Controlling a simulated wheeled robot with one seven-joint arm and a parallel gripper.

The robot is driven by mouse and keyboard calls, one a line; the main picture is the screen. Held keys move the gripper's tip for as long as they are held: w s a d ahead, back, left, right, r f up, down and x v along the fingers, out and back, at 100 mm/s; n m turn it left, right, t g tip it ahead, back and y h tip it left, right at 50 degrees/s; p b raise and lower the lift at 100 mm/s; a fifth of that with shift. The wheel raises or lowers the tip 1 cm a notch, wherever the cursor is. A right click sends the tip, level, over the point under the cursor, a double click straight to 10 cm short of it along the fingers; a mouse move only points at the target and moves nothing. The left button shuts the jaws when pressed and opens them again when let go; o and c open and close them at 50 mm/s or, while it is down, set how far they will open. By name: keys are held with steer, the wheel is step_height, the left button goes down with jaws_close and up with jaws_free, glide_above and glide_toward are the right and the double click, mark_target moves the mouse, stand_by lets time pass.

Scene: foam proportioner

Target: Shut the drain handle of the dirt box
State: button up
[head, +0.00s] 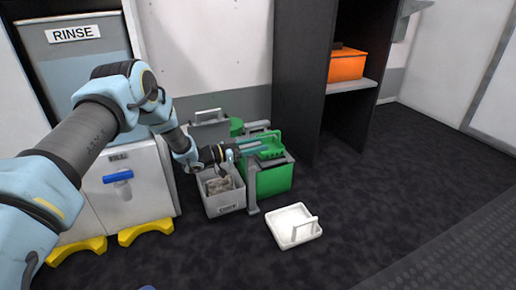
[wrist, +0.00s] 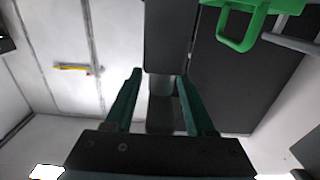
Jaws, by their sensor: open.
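A grey bin (head: 224,203) with brownish contents stands on the floor; its front label is too small to read surely. Right beside it is a green box (head: 268,182) in a grey frame. A green loop handle (head: 270,146) shows above the green box, and a green loop handle (wrist: 238,35) is at upper right in the wrist view. I cannot tell which container is the dirt box. My gripper (head: 250,147) reaches in over the boxes close to the green handle. In the wrist view, the teal fingers of my gripper (wrist: 160,78) are apart, with nothing visibly held.
A white tray with a handle (head: 284,236) lies on the floor in front. A white cabinet with a blue tap (head: 118,176) stands left, below a RINSE tank (head: 75,55). An orange bin (head: 346,66) sits on a shelf in the dark cabinet (head: 303,75). Floor at right is clear.

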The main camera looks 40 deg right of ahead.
steer(key=shift+d, duration=0.2)
steer(key=shift+c, duration=0.2)
jaws_close()
stand_by(0.4)
